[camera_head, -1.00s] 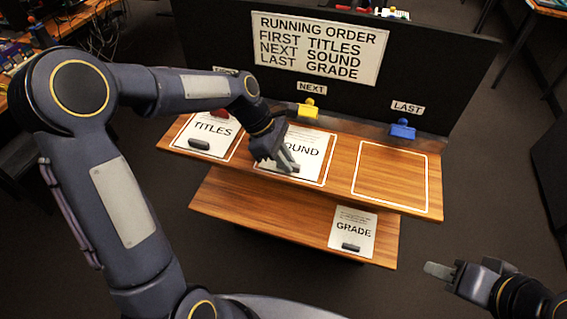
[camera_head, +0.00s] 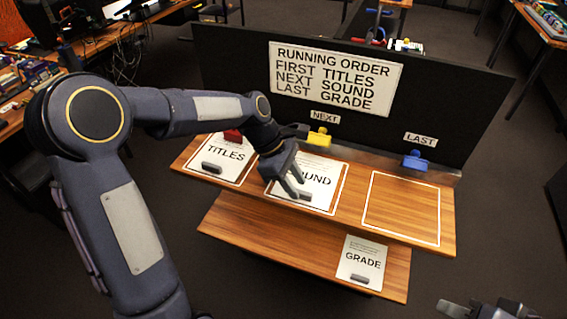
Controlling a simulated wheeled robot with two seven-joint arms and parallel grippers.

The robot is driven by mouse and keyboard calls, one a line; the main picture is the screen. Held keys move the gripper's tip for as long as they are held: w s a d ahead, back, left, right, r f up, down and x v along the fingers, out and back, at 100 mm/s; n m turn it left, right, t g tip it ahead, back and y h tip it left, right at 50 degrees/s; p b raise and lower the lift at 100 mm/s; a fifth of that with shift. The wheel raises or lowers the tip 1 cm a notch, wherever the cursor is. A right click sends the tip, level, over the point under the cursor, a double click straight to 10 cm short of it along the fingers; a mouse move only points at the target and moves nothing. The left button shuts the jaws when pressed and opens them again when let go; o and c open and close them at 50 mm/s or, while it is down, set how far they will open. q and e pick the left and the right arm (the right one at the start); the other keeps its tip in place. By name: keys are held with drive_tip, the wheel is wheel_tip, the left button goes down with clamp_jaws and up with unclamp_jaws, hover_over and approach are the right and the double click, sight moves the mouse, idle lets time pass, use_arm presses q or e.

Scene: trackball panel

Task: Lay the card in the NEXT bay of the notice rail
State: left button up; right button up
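The card reading SOUND (camera_head: 322,178) lies in the outlined NEXT bay of the wooden notice rail (camera_head: 352,192), in front of the NEXT label (camera_head: 325,117) and a yellow clip (camera_head: 318,138). It looks flat and within the white outline, though my arm hides its left part. My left gripper (camera_head: 294,188) is low over the card's front left part. Its two fingers look parted, close to the card's dark grip block (camera_head: 306,196); contact cannot be told. My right gripper (camera_head: 452,309) is at the bottom right edge, away from the cards, partly cut off.
The TITLES card (camera_head: 226,157) lies in the left bay by a red clip (camera_head: 233,136). The right bay (camera_head: 402,210), by the LAST label (camera_head: 420,140) and a blue clip (camera_head: 415,161), is empty. The GRADE card (camera_head: 360,256) lies on the lower shelf. A board (camera_head: 335,78) stands behind.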

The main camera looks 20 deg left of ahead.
use_arm(q)
drive_tip(key=v, duration=1)
drive_tip(key=s+a+f+m+t+y, duration=0.1)
drive_tip(key=s+f+m+t, duration=0.1)
drive_tip(key=s+m, duration=0.6)
drive_tip(key=s+f+m+t+y, duration=0.1)
drive_tip(key=s+m+t, duration=0.2)
drive_tip(key=s+m, duration=0.5)
drive_tip(key=s, duration=0.6)
drive_tip(key=shift+s+a+f+t, duration=0.2)
drive_tip(key=shift+a+f+t, duration=0.15)
drive_tip(key=shift+f+t, duration=0.05)
